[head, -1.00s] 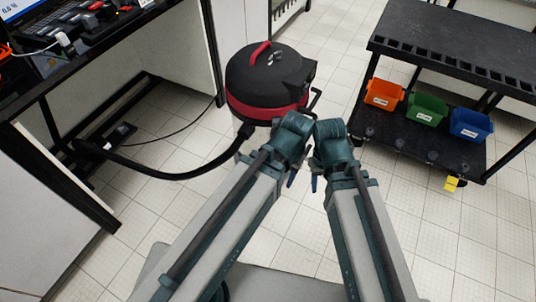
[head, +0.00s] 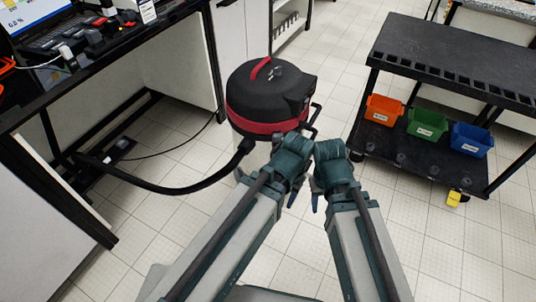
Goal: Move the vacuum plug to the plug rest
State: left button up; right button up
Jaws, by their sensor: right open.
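A thin black cord runs under the bench from the red and black vacuum (head: 268,95) to a dark power strip (head: 118,148) on the floor. The vacuum plug is too small to make out; a small pale spot shows at the strip. I cannot pick out the plug rest. My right gripper (head: 316,200) points down in front of the vacuum, open, with nothing seen in it. My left gripper (head: 292,198) hangs close beside it, mostly hidden behind its wrist. Both are far from the strip.
A thick black hose curves left from the vacuum across the floor. The bench (head: 125,55) with its black frame stands at left. A black cart (head: 450,60) at right holds orange, green and blue bins. The tiled floor between is clear.

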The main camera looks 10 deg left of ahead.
aim_at(99, 154)
jog(key=u, duration=1.95)
